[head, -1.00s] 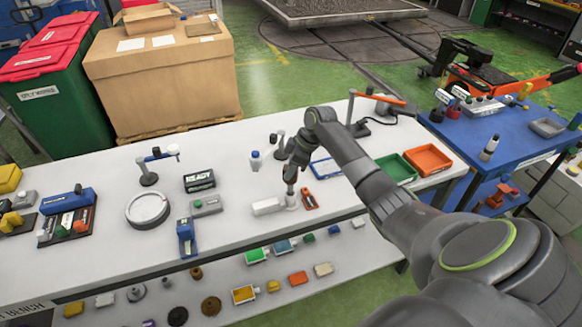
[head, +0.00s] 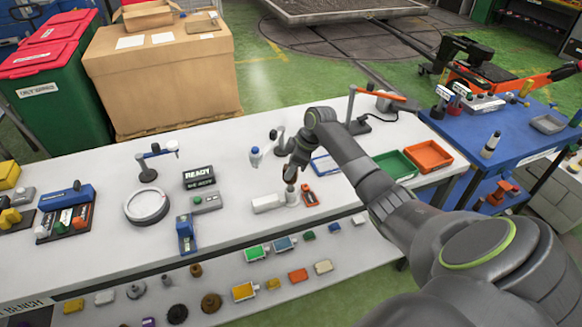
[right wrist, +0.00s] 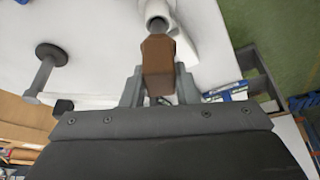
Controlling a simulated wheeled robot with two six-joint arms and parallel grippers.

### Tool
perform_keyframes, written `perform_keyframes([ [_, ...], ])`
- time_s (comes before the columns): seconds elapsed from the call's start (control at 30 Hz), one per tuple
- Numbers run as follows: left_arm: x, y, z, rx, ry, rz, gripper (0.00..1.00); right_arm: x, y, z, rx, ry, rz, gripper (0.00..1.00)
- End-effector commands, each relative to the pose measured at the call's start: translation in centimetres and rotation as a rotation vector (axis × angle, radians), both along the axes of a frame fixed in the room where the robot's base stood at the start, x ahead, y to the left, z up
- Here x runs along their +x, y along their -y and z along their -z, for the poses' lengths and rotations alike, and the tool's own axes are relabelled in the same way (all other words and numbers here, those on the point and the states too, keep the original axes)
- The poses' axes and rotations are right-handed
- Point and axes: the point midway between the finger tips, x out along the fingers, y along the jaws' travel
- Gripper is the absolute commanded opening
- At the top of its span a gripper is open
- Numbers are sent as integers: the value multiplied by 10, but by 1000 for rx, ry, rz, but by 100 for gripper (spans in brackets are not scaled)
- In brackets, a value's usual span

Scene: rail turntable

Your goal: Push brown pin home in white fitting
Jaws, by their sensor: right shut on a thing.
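My right gripper (head: 291,176) points down over the white fitting (head: 292,199) on the white bench. In the right wrist view the gripper (right wrist: 158,82) is shut on the brown pin (right wrist: 158,62), whose wide brown end sits between the fingers. The pin's narrow tip meets the round mouth of the white fitting (right wrist: 157,9). How deep the tip sits inside cannot be told. In the head view the pin is mostly hidden by the gripper. My left gripper is not in view.
A blue-edged frame (head: 325,165), a green tray (head: 396,165) and an orange tray (head: 428,156) are further right.

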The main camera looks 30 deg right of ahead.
Motion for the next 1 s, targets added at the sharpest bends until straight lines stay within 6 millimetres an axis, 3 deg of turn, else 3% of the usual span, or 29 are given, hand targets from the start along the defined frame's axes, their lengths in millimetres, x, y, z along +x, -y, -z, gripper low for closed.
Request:
perform_keyframes([
  [1.0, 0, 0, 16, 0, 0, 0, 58, 0, 0, 26, 1, -1, 0, 0],
])
